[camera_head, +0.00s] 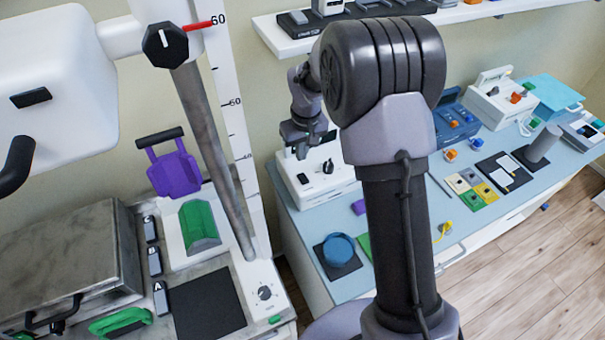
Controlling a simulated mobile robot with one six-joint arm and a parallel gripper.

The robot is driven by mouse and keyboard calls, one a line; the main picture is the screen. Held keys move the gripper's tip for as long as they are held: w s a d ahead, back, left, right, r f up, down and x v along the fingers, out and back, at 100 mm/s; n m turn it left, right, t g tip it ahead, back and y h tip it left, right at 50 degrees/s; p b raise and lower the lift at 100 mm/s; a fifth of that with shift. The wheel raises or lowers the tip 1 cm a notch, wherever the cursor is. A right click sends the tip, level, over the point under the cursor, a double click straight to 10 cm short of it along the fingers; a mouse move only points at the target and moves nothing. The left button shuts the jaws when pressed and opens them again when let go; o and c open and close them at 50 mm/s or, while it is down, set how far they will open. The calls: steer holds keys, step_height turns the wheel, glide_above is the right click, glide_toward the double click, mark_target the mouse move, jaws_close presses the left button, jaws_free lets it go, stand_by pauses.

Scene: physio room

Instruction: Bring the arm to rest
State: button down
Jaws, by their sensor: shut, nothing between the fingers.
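My arm rises in the right half of the head view, with its thick dark upper link upright and its large elbow joint at the top. My gripper (301,150) hangs at the far side of the elbow, pointing down. It is shut and empty. It is small in the picture, and part of the forearm is hidden behind the elbow. It appears in front of or above a white device with a black knob (327,182) on the blue table; the gap between them cannot be judged.
The blue table (480,165) holds a blue case (455,122), a white case (497,100), a grey cylinder (543,143) and coloured cards. A wall shelf (290,40) is above. At left stand a scaled column (228,95), a purple piece (174,168) and a green pad (199,225).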

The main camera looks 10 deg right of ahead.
steer(key=shift+f, duration=0.1)
steer(key=s+a+r+m+t+b, duration=0.25)
steer(key=s+r+b, duration=0.35)
steer(key=s+r, duration=0.55)
steer(key=s+a+f+m+t+y+b, duration=0.1)
steer(key=s+m+b, duration=0.3)
steer(key=s, duration=1.5)
steer(key=shift+s+a+f+y+b, duration=0.2)
steer(key=shift+s+f+y+b, duration=0.2)
steer(key=shift+b, duration=0.2)
steer(key=shift+w+t, duration=0.1)
steer(key=shift+t, duration=0.15)
